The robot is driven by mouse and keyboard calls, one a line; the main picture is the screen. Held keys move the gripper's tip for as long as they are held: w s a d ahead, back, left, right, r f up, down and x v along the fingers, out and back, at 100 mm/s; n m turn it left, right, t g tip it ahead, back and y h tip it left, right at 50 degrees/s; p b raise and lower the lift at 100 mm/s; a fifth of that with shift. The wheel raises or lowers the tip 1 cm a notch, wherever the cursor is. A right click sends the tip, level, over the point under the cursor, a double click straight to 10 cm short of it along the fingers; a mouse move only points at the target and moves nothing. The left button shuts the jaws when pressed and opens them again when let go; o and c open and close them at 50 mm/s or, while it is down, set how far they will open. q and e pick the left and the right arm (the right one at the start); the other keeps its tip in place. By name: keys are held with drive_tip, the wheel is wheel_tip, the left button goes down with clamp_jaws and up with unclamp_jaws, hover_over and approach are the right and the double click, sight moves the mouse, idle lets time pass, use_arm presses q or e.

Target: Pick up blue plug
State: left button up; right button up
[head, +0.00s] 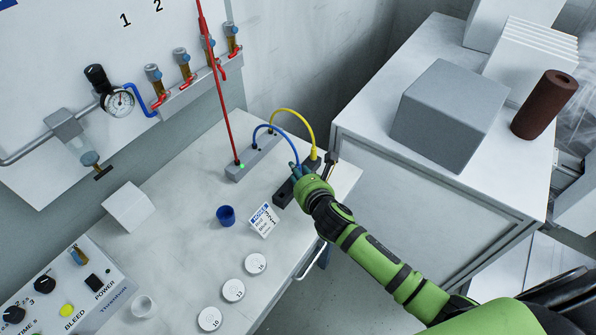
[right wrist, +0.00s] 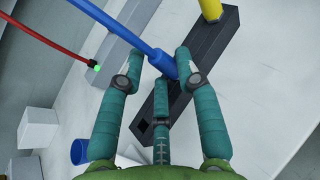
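The blue plug (right wrist: 164,66) stands at the end of a blue cable (head: 284,130), on or in a long black socket block (right wrist: 208,55). The block also shows at the table's right side in the head view (head: 284,194). My right gripper (head: 298,172) reaches in from the right over the block and partly hides the plug in the head view. In the right wrist view its teal fingers (right wrist: 157,66) stand apart on both sides of the plug, with a gap at the left finger. The right finger looks close to the plug; contact is unclear. My left gripper is not in view.
A yellow plug (right wrist: 211,9) with its cable (head: 304,121) stands farther along the black block. A grey block (head: 243,172) with a red cable (head: 221,95) and green light is behind. A blue cup (head: 226,216), label card (head: 264,220) and white discs (head: 256,264) lie nearby.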

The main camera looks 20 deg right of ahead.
clamp_jaws()
drive_tip(key=shift+r, duration=0.1)
